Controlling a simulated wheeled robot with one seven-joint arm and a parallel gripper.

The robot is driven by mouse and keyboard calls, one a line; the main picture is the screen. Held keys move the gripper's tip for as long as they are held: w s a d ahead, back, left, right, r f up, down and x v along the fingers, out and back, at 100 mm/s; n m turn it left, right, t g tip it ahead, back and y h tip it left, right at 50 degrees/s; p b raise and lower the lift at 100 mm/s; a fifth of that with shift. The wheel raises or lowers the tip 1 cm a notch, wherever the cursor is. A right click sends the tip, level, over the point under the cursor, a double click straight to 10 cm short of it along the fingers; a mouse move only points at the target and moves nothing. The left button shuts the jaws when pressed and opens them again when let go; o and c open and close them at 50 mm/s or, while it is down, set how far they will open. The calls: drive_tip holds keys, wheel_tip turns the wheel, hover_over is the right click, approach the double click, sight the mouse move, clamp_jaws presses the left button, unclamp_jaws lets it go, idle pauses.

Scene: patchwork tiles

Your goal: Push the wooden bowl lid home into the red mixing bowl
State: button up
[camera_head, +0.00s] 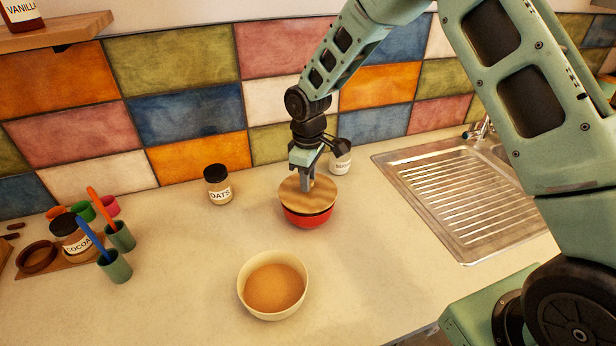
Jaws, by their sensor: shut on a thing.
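The wooden bowl lid (320,199) is a round, light-brown disc over the red mixing bowl (308,219). A dark gap shows between the lid's front edge and the bowl's rim, and the lid looks slightly tilted. My gripper (306,186) points down from above and is shut on the lid near its middle left. The part it grips is mostly hidden by the fingers. The far side of the bowl is hidden under the lid.
A cream bowl (246,291) with brown contents stands in front. An oats jar (218,185) is to the left, and a white-labelled jar (341,160) stands close behind the lid. Cups and a cocoa jar (70,235) are far left; a metal sink drainer (455,205) is right.

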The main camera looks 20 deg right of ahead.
drive_tip(key=shift+f+b, duration=0.55)
drive_tip(key=shift+f, duration=0.3)
idle(0.6)
drive_tip(key=o, duration=1.1)
wheel_tip(320, 180, up, 18)
drive_tip(key=b, duration=0.4)
drive_tip(key=shift+f, duration=0.25)
drive_tip(key=s+a+f, duration=0.1)
drive_tip(key=s+a, duration=0.5)
drive_tip(key=s, duration=0.4)
drive_tip(key=shift+m+y, duration=0.3)
drive_tip(key=shift+m, duration=0.6)
drive_tip(key=s+f, duration=0.2)
drive_tip(key=s, duration=0.5)
drive_tip(key=s+f+b, duration=0.1)
drive_tip(key=s+f, duration=0.1)
drive_tip(key=s, duration=0.6)
drive_tip(key=s+f+b, duration=0.1)
drive_tip(key=s+f, duration=0.1)
drive_tip(key=s, duration=0.6)
drive_tip(key=shift+s+a, duration=0.2)
drive_tip(key=shift+s, duration=0.05)
